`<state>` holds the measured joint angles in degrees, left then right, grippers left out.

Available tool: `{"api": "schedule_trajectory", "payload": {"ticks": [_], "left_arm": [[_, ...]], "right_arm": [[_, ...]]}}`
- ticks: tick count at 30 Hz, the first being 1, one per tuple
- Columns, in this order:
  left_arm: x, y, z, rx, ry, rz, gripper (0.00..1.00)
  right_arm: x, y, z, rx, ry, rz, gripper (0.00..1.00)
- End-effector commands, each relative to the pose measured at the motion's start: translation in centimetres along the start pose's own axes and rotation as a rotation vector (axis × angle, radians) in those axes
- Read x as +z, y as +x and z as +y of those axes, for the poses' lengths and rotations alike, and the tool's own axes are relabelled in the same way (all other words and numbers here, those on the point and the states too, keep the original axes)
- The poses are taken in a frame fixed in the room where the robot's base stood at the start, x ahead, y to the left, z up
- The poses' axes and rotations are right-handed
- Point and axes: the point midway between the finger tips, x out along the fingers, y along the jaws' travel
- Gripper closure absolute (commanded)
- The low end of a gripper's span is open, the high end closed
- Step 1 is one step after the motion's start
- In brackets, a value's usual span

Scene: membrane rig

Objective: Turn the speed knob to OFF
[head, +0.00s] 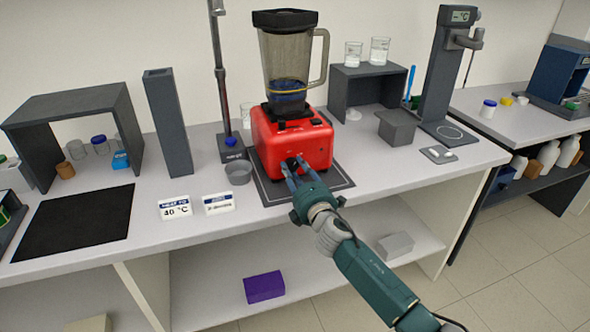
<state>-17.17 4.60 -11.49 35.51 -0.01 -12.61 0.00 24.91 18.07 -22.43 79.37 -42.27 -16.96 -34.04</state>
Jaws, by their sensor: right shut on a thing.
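A red blender base (273,143) stands on a dark mat (330,183) in the middle of the bench. Its clear jug (287,62) with a black lid is mounted on top and holds something dark blue low down. The small dark speed knob (292,162) is on the front face, mostly hidden by my gripper. My right gripper (293,169) reaches in from the lower right, with its fingers shut on the knob. The knob's pointer and the OFF marking are too small or covered to read. My left gripper is not in view.
A grey bowl (238,174) and small sign cards (174,207) are left of the mat. A stand with a tall post (220,80) is behind. A grey shelf (365,82) with beakers and a grey block (397,127) stand right.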

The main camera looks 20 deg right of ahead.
Motion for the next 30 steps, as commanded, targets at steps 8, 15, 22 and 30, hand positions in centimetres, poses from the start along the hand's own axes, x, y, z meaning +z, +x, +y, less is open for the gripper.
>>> {"api": "schedule_trajectory", "payload": {"ticks": [8,15,22,30], "left_arm": [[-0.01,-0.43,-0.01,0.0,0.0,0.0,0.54],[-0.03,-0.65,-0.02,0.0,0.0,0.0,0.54],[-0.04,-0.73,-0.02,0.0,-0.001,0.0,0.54],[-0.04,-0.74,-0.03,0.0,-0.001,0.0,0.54]], "right_arm": [[-0.27,-0.02,0.07,0.002,-0.225,0.006,0.94],[-0.35,-0.05,-0.08,0.001,-0.352,0.007,0.94],[-0.37,-0.07,-0.22,0.0,-0.41,0.007,0.94],[-0.41,-0.09,-0.33,-0.001,-0.425,0.008,0.94]]}}
